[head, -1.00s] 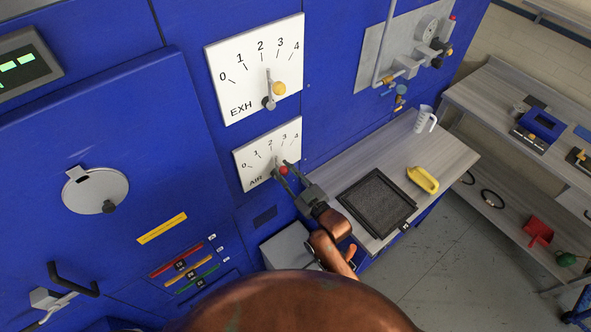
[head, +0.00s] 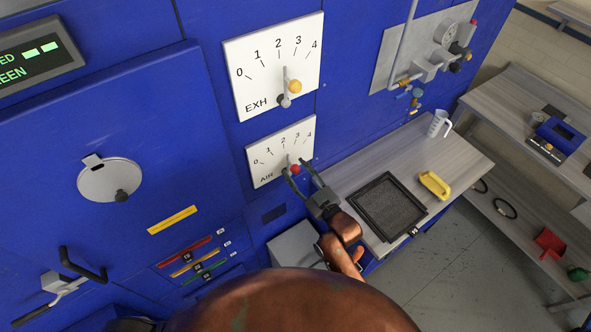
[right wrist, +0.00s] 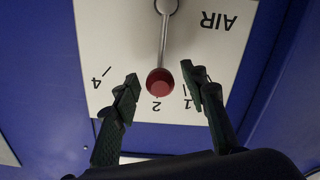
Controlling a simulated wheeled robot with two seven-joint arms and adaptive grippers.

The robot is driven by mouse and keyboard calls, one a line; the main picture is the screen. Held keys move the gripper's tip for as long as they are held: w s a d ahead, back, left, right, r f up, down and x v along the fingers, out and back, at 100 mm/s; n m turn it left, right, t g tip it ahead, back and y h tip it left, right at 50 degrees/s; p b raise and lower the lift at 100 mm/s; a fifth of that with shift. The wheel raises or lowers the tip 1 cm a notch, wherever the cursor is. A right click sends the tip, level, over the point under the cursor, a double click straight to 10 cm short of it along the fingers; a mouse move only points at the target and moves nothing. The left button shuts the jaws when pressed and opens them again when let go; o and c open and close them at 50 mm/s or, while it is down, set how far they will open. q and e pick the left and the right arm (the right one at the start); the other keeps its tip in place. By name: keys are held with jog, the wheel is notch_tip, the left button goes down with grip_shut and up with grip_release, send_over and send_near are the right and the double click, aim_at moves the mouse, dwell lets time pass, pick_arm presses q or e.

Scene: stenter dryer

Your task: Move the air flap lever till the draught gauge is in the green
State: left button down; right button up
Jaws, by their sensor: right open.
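The air flap lever is a grey arm with a red knob (head: 295,169) on the white AIR scale plate (head: 262,160), below the similar EXH plate. In the right wrist view the grey arm (right wrist: 164,42) runs to the red knob (right wrist: 159,82), near the 2 mark. My right gripper (head: 296,168) is open, with its fingertips on either side of the knob; contact cannot be told. It also shows in the right wrist view (right wrist: 161,78). A round dial gauge (head: 447,33) is too small to read, and I cannot tell whether it is the draught gauge. My left gripper is not in view.
The EXH lever has a yellow knob (head: 295,87), above the AIR plate. A dark display with green text (head: 35,53) is cut off at left. A bench (head: 345,173) at right holds a dark tray (head: 359,211), a yellow object (head: 434,185) and a jug (head: 438,123).

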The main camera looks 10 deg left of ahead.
jog(key=v, duration=1.1)
jog(key=shift+s, duration=0.1)
